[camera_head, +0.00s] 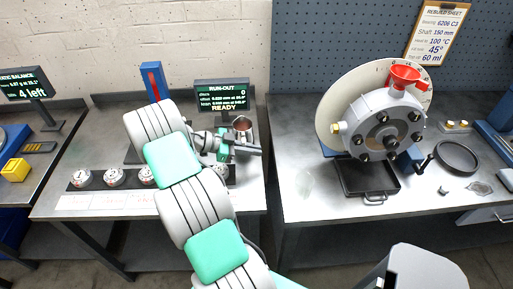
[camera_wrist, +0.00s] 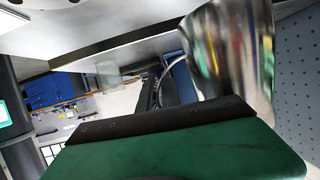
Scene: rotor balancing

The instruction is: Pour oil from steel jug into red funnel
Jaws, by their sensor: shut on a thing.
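The steel jug (camera_head: 243,127) is at my gripper (camera_head: 242,147), in front of the right side of the run-out screen in the head view. The gripper is shut on it. Its brownish open mouth faces up, and it looks roughly upright. In the wrist view the jug's shiny wall (camera_wrist: 228,50) is beyond the green-and-black gripper part (camera_wrist: 180,145); where the fingers touch it is hidden. The red funnel (camera_head: 405,75) sits on top of the grey round housing (camera_head: 383,125) on the right bench, well to the right of my gripper. The oil level cannot be told.
A pale graduated disc (camera_head: 333,105) stands behind the housing. A black tray (camera_head: 367,180) is below it, and a black ring (camera_head: 457,157) lies to the right. A run-out screen (camera_head: 221,96) stands on the left bench. A gap separates the benches.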

